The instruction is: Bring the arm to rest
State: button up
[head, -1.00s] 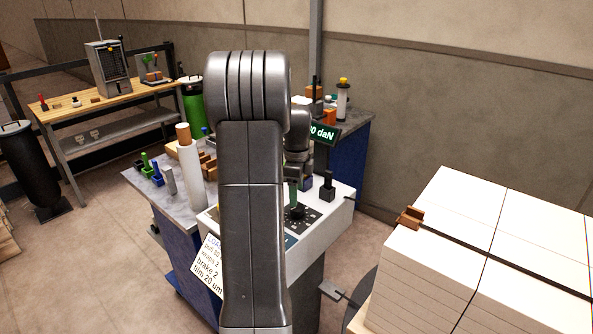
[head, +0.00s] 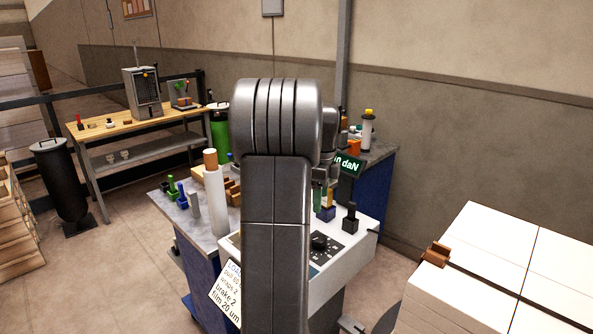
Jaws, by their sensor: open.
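My arm (head: 276,200) rises through the middle of the head view and bends over at the top. My gripper (head: 324,190) shows only in part behind it, pointing down above the white control console (head: 350,262). Its jaws look empty and apart, though the arm hides part of them. Below it the console carries a dark panel with a black knob (head: 320,243). A blue block with a yellow top (head: 326,212) and a black handle (head: 350,218) stand at the console's back edge.
A grey-topped bench (head: 180,212) with coloured holders and a white roll (head: 216,200) is left of my arm. White ream stacks (head: 500,255) with a brown clip (head: 436,254) are at right. A wooden workbench (head: 130,126) and black bin (head: 62,180) stand further left.

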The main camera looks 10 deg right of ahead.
aim_at(319, 237)
notch_tip(319, 237, down, 13)
jog(key=shift+f+p, duration=0.2)
jog(key=shift+p, duration=0.2)
jog(key=shift+r, duration=0.15)
